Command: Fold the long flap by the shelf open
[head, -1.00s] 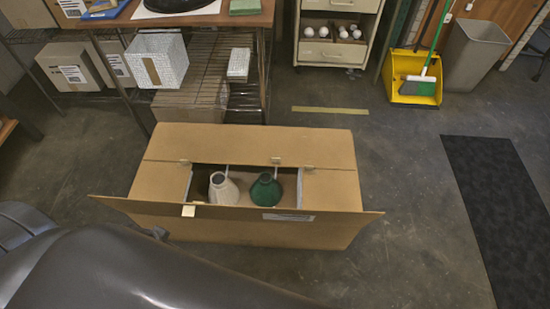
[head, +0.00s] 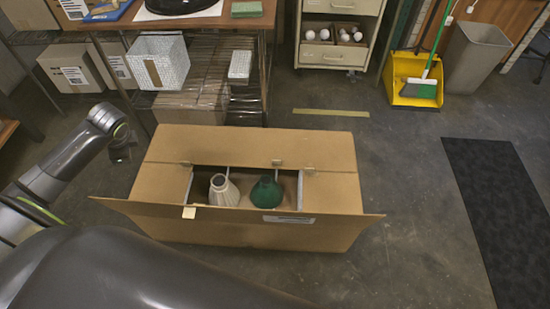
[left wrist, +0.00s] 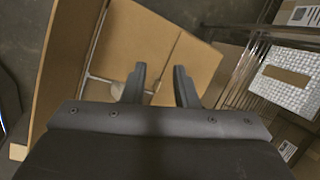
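A cardboard box (head: 330,188) stands on the floor. Its long flap by the shelf (head: 235,143) lies flat over the far part of the top. The long flap on my side (head: 150,208) is folded outward, and it shows at the left in the left wrist view (left wrist: 66,60). Short flaps lie at both ends. A white shade (head: 222,190) and a green shade (head: 267,191) show in the opening. My left gripper (head: 120,155) is beyond the box's left end, apart from it. In the left wrist view its fingers (left wrist: 160,82) are open and empty. My right gripper is out of view.
A wire shelf (head: 245,100) stands close behind the box with a white patterned bin (head: 157,62) on it. A drawer cart (head: 335,50) and a yellow dustpan (head: 415,80) are farther back. Floor right of the box is clear up to a dark mat (head: 500,210).

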